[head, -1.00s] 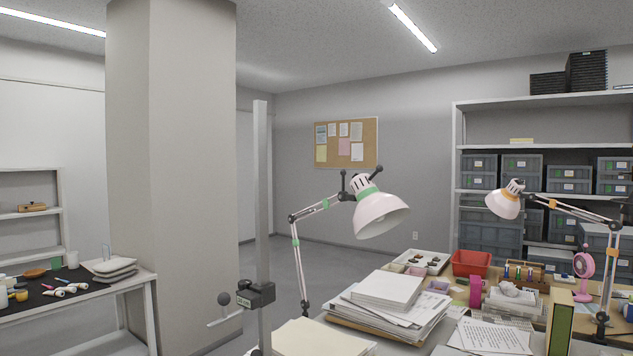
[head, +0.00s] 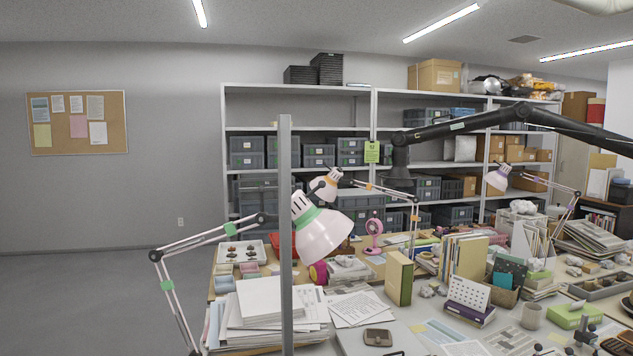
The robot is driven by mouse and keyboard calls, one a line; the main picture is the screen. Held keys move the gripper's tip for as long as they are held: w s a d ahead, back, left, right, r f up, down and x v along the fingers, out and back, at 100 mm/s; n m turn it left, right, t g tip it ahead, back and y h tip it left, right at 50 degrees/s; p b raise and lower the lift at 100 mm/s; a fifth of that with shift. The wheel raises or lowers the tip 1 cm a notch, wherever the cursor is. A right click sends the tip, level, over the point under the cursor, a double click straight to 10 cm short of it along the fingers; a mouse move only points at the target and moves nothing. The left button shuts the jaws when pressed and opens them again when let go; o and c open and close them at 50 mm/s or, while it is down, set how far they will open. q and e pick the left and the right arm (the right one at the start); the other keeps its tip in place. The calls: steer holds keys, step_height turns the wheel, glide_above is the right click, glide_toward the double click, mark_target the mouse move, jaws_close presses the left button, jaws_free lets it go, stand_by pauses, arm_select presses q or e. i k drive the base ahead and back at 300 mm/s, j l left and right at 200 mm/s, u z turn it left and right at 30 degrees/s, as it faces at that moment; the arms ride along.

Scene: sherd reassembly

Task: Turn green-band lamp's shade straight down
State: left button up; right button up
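The green-band lamp (head: 330,229) stands at the left of the cluttered table in the head view. It has a pale shade with a green ring near the vented cap and a jointed arm (head: 200,239) with green bands. The shade is tilted: its cap is at the upper left and its mouth faces down and to the right. Neither of my grippers is in view.
A black jointed arm (head: 465,124) reaches across from the right. Paper stacks (head: 262,302), books and boxes crowd the table. Open floor (head: 90,300) lies at left.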

mark_target(318, 231)
steer(key=j, duration=0.3)
steer(key=i+l+u, duration=0.2)
steer(key=l+u, duration=0.2)
steer(key=i+l+u, duration=0.2)
steer(key=u, duration=0.2)
steer(key=l, duration=0.1)
